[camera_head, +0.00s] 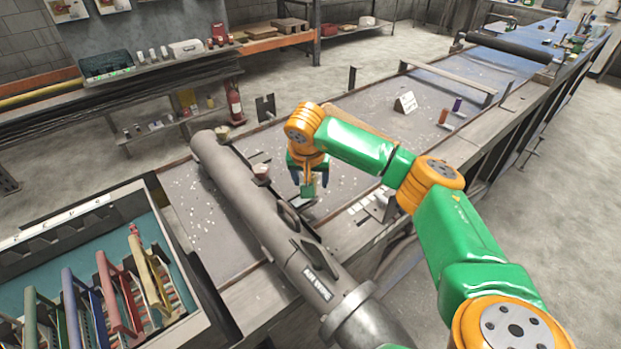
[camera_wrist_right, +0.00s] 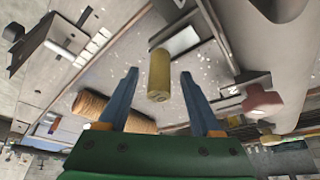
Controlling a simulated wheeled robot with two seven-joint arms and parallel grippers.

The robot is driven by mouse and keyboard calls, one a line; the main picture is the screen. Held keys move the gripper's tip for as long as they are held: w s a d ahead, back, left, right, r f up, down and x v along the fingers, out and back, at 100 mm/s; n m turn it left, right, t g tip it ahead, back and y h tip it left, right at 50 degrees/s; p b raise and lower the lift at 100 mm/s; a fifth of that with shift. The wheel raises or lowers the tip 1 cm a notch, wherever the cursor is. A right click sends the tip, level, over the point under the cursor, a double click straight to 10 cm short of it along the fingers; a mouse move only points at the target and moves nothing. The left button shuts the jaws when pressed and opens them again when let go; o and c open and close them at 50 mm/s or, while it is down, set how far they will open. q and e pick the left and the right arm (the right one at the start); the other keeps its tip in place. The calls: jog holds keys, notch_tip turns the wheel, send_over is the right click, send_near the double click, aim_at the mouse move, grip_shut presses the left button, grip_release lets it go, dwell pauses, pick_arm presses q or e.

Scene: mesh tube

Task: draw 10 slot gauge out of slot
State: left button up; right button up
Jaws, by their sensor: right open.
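My right gripper (camera_head: 309,184) points down over the bench beside the large grey tube (camera_head: 250,200). In the wrist view its two blue fingers (camera_wrist_right: 160,80) are open and apart. A yellow-olive cylinder (camera_wrist_right: 158,75) shows in the gap between them, and I see no finger touching it. I cannot tell for sure which thing is the 10 slot gauge. A dark upright plate (camera_head: 265,107) stands on the bench behind the tube. A grey metal piece with a dark notched end (camera_wrist_right: 35,42) lies at the upper left of the wrist view. My left gripper is not in view.
A tray with coloured handled racks (camera_head: 110,290) stands at the lower left. A folded white card (camera_head: 405,102) and small orange (camera_head: 443,116) and purple (camera_head: 457,103) cylinders stand on the far bench. A ribbed brown roll (camera_wrist_right: 115,112) lies near the left finger.

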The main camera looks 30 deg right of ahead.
jog(key=b+v, duration=0.2)
jog(key=v, duration=0.5)
dwell(1.5)
